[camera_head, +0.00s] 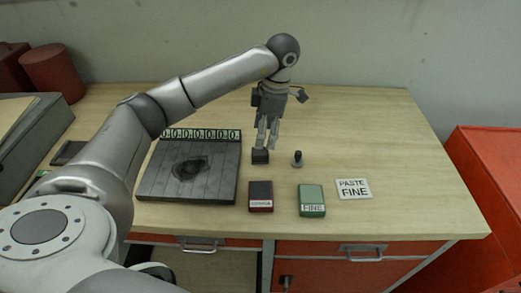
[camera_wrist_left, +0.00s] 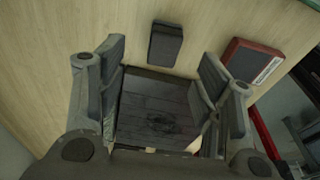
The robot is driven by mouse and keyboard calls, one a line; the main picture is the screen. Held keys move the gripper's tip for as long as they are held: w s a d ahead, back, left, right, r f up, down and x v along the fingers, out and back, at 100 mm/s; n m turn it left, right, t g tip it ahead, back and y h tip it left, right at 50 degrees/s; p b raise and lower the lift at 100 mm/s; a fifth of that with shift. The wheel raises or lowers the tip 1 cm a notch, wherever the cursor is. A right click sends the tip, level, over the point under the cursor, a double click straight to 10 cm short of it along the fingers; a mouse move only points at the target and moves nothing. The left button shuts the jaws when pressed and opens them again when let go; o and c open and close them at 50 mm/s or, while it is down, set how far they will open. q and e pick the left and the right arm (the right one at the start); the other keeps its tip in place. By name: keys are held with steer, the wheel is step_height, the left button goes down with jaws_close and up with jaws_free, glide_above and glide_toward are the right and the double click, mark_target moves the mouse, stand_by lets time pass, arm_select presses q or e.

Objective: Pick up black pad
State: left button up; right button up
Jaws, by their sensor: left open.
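The black pad (camera_head: 260,157) is a small dark block lying on the wooden table, right of the grey board. It also shows in the left wrist view (camera_wrist_left: 166,44), just beyond the fingertips and roughly between them. My left gripper (camera_head: 266,145) points down above the pad and is open. In the left wrist view its fingers (camera_wrist_left: 161,62) are spread wide with nothing between them. I cannot tell the exact gap to the pad. My right gripper is not in view.
A dark grey board (camera_head: 215,185) lies to the left. A small dark stamp-like piece (camera_head: 297,158) stands close right of the pad. A red-and-black box (camera_head: 261,196), a green box (camera_head: 312,200) and a white card (camera_head: 354,189) lie nearer the front edge. The table's back right is clear.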

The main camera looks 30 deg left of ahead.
mark_target(261, 151)
arm_select(q)
steer(key=shift+s+f, duration=0.4)
steer(key=shift+f, duration=0.4)
steer(key=shift+f+p, duration=0.25)
steer(key=shift+p, duration=0.05)
steer(key=shift+a+f+p, duration=0.1)
steer(key=shift+f+p, duration=0.2)
steer(key=shift+f, duration=0.05)
steer(key=f, duration=0.1)
steer(key=f+p, duration=0.2)
steer(key=shift+s+a+f, duration=0.2)
steer(key=shift+a+f, duration=0.05)
steer(key=shift+f, duration=0.5)
steer(key=shift+c, duration=1.2)
steer(key=c, duration=0.7)
steer(key=shift+c, duration=0.8)
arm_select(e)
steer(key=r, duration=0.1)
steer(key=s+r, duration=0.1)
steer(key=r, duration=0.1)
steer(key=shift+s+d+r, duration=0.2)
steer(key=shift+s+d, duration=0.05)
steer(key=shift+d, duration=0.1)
